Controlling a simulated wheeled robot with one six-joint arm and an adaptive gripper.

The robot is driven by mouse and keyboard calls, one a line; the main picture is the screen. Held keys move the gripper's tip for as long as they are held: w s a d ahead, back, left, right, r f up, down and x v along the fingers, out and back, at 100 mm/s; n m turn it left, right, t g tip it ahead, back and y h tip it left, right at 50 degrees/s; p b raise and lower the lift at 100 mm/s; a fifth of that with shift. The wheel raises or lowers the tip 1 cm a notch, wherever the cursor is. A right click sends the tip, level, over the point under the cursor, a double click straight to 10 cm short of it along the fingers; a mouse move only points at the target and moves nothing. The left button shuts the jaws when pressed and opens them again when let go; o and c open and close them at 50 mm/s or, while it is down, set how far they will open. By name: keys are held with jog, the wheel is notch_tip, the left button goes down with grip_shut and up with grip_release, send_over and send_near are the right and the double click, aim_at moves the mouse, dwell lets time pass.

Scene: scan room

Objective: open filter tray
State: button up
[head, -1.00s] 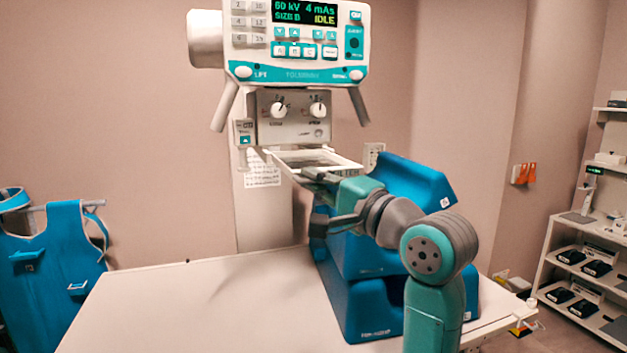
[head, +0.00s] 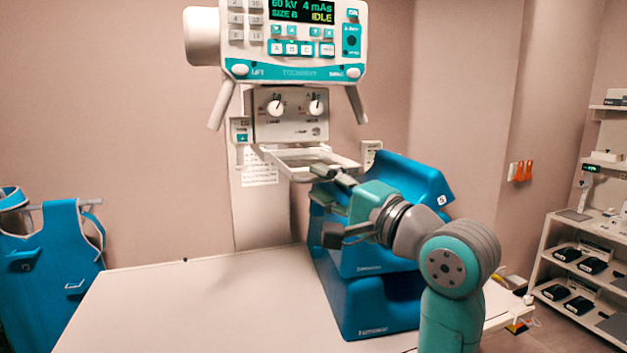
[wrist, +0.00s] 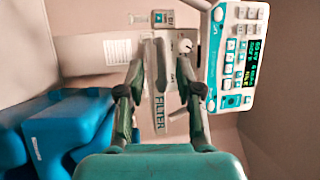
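The filter tray (head: 325,174) is a pale flat frame sticking out toward me below the collimator box (head: 291,116) in the head view. In the wrist view its front strip with the word FILTER (wrist: 160,110) runs upright between the fingers. My gripper (head: 333,204) is at the near right side of the tray, with its two dark fingers spread apart. In the wrist view my gripper (wrist: 162,72) is open, with a finger on each side of the strip. Whether a finger touches the tray I cannot tell.
The control head (head: 290,45) with its display hangs above, with two handles pointing down. Blue stepped cushions (head: 375,320) stand on the table (head: 190,300), just under and behind my arm. The table's left part is clear. Shelves (head: 590,260) stand at the right.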

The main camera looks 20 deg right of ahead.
jog(key=v, duration=0.9)
jog(key=shift+f, duration=0.1)
notch_tip(320, 180, down, 26)
jog(key=h, duration=0.5)
jog(key=s+a+f+n+g+h, duration=0.1)
jog(key=s+a+f+n+h, duration=0.15)
jog(key=s+f, duration=1.1)
jog(key=s+a+f+n+g, duration=0.1)
jog(key=s+f+n, duration=0.3)
jog(key=s, duration=0.8)
jog(key=s+a+f+n+g, duration=0.1)
jog(key=s+f+n, duration=0.3)
jog(key=s, duration=0.8)
jog(key=shift+s+n, duration=0.35)
jog(key=shift+n, duration=0.8)
